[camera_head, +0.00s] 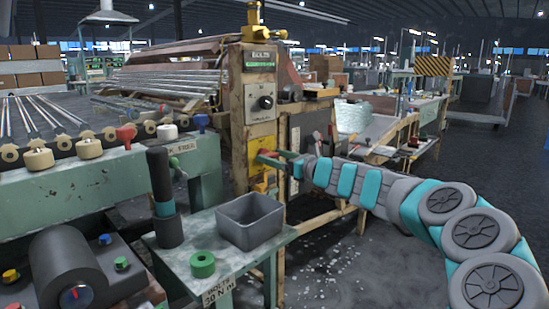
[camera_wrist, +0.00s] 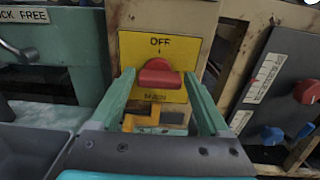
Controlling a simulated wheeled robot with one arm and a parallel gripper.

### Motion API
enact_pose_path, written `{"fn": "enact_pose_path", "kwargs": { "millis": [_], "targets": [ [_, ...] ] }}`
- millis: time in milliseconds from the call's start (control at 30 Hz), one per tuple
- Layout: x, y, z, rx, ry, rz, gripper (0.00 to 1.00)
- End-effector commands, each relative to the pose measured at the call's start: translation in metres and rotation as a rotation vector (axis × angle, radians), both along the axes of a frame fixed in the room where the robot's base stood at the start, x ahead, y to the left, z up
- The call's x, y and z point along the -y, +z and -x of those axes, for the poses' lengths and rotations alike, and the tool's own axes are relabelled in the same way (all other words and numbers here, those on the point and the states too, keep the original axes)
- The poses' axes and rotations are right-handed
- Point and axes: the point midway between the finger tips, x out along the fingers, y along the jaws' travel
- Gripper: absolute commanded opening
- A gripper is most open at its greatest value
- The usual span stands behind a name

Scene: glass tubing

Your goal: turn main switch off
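The main switch is a red knob (camera_wrist: 159,77) on a yellow plate (camera_wrist: 140,48), marked OFF above and MAIN below. Its grip bar looks roughly level in the wrist view, and I see no clear pointer mark on it. In the head view the yellow plate (camera_head: 259,183) is on the lower part of the worn cream post, with the knob hidden or too small to make out. My gripper (camera_head: 266,157) is open in front of the plate. In the wrist view its green fingers stand left and right of the knob, with visible gaps on both sides.
A yellow bracket (camera_wrist: 142,119) sits below the knob, between the fingers. A dark panel with a red knob (camera_wrist: 306,91) and a blue knob (camera_wrist: 271,135) is at right. Higher on the post is a black dial (camera_head: 265,102). A grey bin (camera_head: 250,220) stands below left.

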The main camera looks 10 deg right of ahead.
Motion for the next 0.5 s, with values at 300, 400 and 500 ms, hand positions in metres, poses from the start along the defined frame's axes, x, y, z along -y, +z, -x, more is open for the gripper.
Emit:
{"fn": "enact_pose_path", "kwargs": {
  "millis": [300,400,500],
  "targets": [
    [0.0001,0.0,0.0001,0.0,0.0,0.0,0.42],
    [0.0001,-0.0001,0.0001,0.0,0.0,0.0,0.31],
    [0.0001,-0.0001,0.0001,0.0,0.0,0.0,0.2]
  ]
}}
